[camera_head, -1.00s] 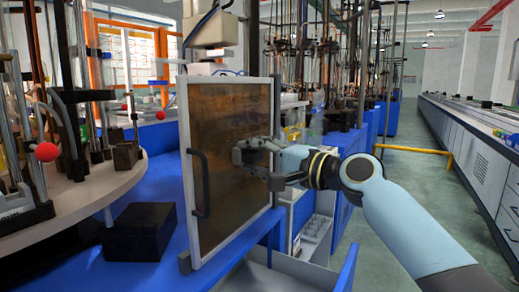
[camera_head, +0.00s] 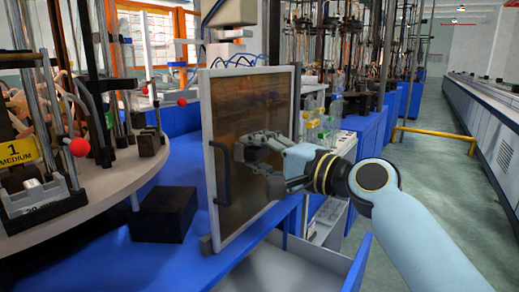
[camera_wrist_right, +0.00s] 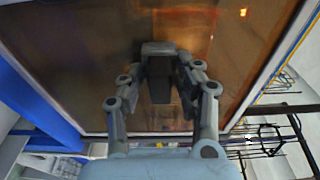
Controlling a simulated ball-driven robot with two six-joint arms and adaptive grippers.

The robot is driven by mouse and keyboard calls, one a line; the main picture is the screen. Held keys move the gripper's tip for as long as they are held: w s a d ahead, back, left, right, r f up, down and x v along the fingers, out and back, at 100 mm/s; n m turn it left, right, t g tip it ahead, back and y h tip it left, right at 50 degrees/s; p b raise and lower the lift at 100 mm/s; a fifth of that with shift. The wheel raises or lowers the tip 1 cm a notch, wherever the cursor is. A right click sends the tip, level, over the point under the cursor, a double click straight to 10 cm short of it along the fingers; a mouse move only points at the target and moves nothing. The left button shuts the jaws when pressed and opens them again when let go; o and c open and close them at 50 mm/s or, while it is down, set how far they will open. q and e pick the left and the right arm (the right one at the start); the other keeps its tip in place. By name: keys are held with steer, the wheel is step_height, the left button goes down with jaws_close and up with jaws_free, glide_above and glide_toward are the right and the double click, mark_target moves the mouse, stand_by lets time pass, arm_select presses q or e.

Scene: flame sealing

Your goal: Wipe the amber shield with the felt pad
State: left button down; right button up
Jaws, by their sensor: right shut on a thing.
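The amber shield (camera_head: 262,108) is a brown, see-through panel in a pale frame, standing upright, with a dark handle (camera_head: 222,172) on its left side. It also fills much of the right wrist view (camera_wrist_right: 85,65). My right gripper (camera_head: 246,160) is in front of the shield's middle, close to the handle. In the right wrist view its fingers are closed around a dark grey block, which looks like the felt pad (camera_wrist_right: 159,80). The pad is at the panel's face; I cannot tell whether it touches. My left gripper is not in view.
A round pale table (camera_head: 90,200) with metal stands and a red ball (camera_head: 79,147) is on the left. A black box (camera_head: 163,214) sits on the blue bench (camera_head: 150,262) beside the shield. Open floor (camera_head: 440,170) lies to the right.

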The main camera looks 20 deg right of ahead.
steer(key=shift+r, duration=0.6)
steer(key=shift+w+d+f, duration=0.1)
steer(key=shift+w+d, duration=0.4)
steer(key=shift+d, duration=0.1)
steer(key=shift+w+d+b, duration=0.5)
steer(key=shift+w+d, duration=0.25)
steer(key=shift+d, duration=0.25)
steer(key=w+d, duration=0.1)
steer(key=w+d+b, duration=0.1)
steer(key=d, duration=0.1)
steer(key=shift+w+d+b, duration=0.1)
steer(key=shift+w+b, duration=0.05)
steer(key=shift+b, duration=0.15)
steer(key=v, duration=0.6)
steer(key=shift+w+d, duration=0.2)
steer(key=shift+d, duration=0.1)
